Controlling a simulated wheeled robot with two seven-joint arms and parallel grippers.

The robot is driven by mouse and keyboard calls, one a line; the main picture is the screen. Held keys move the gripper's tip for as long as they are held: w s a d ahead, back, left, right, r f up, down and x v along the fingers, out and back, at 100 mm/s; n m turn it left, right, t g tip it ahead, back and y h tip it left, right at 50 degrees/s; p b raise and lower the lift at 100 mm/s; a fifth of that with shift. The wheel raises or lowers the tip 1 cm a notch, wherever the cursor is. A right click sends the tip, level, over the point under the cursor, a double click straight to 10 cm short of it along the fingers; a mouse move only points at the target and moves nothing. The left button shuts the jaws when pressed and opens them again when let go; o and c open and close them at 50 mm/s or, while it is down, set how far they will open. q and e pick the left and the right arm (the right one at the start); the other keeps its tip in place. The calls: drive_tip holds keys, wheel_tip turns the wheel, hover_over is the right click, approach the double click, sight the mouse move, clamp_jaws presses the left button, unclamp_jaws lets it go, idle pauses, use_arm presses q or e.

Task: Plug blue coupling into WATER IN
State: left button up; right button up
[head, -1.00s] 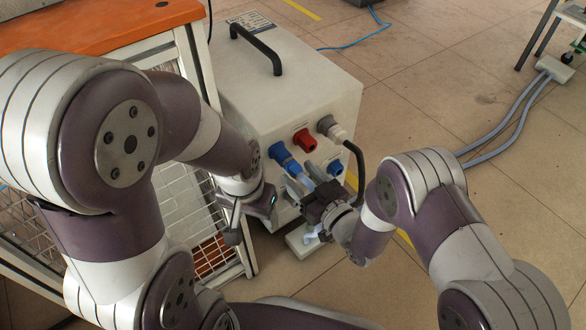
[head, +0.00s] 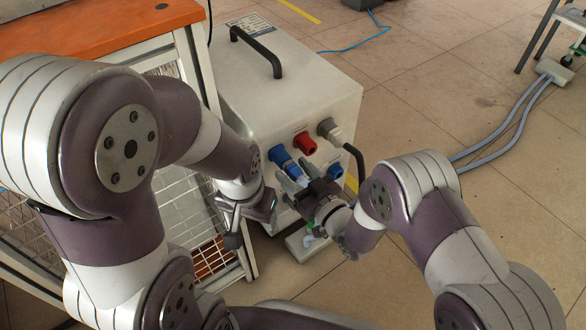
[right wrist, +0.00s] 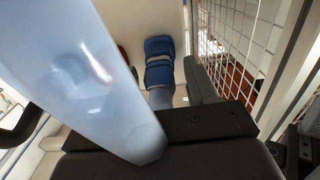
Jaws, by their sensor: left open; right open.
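The white heater box (head: 285,85) has a row of couplings on its front. A blue coupling (head: 283,160) is at the left end of the upper row. It also shows in the right wrist view (right wrist: 158,73) with a pale stub below it. A second blue fitting (head: 335,170) sits lower right on the front. My right gripper (head: 296,177) is open, its fingers pointing at the front close below the blue coupling. I cannot tell whether they touch it. My left gripper (head: 236,225) is open, lower left of the box front. The WATER IN label is not readable.
A wire-mesh cart (head: 185,205) with an orange top stands at left. A large pale translucent shape (right wrist: 80,80) blocks much of the wrist view.

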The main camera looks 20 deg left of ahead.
sight(301, 179)
use_arm(q)
drive_tip(key=shift+r, duration=0.1)
idle(0.6)
use_arm(e)
clamp_jaws()
use_arm(q)
drive_tip(key=shift+r+p, duration=0.95)
drive_tip(key=shift+p, duration=0.1)
use_arm(e)
drive_tip(key=shift+v, duration=3)
